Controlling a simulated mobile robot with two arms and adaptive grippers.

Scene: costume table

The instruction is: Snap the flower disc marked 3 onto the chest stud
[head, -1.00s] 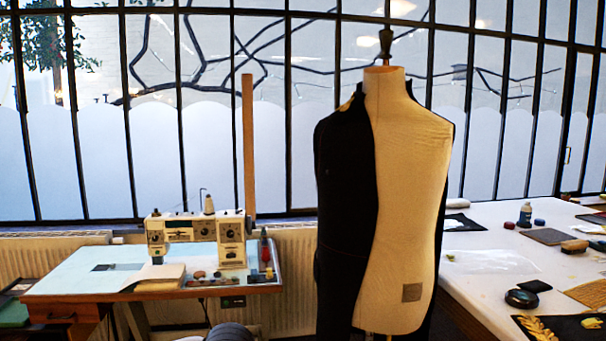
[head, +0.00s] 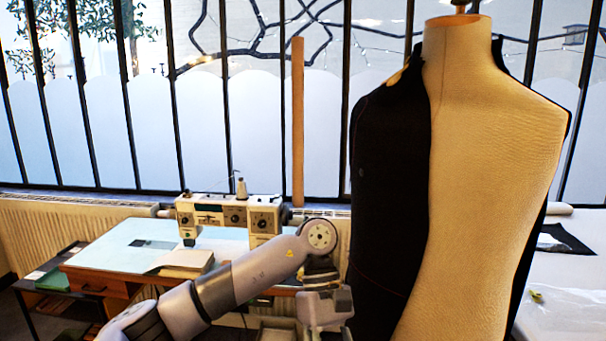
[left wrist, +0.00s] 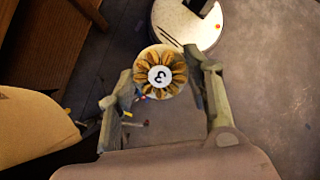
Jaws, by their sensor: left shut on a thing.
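The flower disc marked 3 (left wrist: 160,72) has golden petals around a white centre with a black digit, which appears turned in the left wrist view. My left gripper (left wrist: 161,80) is shut on it, one finger on each side. In the head view my left gripper (head: 326,312) is low in front of the dress form, left of its torso; the disc cannot be made out there. The dress form (head: 490,170) wears a dark half jacket (head: 385,190). A tiny spot on the jacket's chest may be the stud, but it is too small to tell. My right gripper is not in view.
A sewing machine (head: 229,214) stands on the pale blue table (head: 110,246) behind my left arm. A white table (head: 560,300) is behind the form at right. A round white top (left wrist: 185,22) lies beyond the disc in the left wrist view.

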